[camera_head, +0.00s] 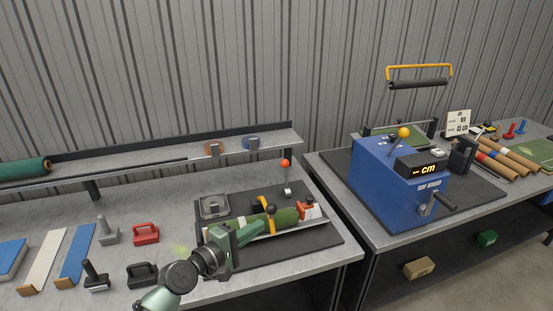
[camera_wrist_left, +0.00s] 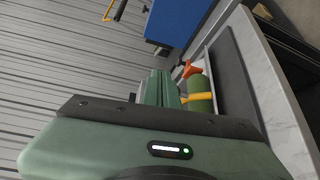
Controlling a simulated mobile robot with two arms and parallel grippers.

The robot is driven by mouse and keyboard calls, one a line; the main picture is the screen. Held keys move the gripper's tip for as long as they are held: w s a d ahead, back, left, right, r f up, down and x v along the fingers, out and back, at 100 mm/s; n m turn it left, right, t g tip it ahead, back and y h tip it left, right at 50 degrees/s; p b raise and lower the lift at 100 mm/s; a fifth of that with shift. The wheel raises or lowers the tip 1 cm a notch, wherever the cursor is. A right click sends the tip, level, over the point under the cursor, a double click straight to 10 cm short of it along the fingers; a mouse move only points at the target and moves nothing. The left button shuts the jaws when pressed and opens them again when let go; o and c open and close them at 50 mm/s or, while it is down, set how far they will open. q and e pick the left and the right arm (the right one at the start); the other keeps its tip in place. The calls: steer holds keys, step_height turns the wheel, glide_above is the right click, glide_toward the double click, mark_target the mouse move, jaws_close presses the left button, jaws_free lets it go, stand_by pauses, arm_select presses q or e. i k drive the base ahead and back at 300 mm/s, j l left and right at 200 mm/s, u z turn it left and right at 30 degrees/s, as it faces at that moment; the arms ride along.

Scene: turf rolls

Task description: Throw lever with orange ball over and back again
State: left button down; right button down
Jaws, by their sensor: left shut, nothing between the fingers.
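A lever with an orange-red ball (camera_head: 285,163) stands upright at the back of the dark mat (camera_head: 325,238) on the left bench. A second lever, with a yellow-orange ball (camera_head: 404,132), leans on top of the blue machine (camera_head: 378,180) on the right bench. My left gripper (camera_head: 261,231) is shut and empty, low in front of the green turf roll (camera_head: 285,217) and nearer than both levers. No ball shows clearly there. My right gripper is not in view.
An orange clamp (camera_head: 306,208) and a yellow strap (camera_head: 271,215) sit at the roll. A grey plate fixture (camera_head: 214,206) is left of it. A shelf (camera_head: 180,156) runs behind. A gap separates the benches.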

mark_target(285, 164)
steer(key=i+j, duration=0.15)
steer(key=i, duration=0.55)
steer(key=i+j, duration=0.15)
steer(key=i, duration=0.5)
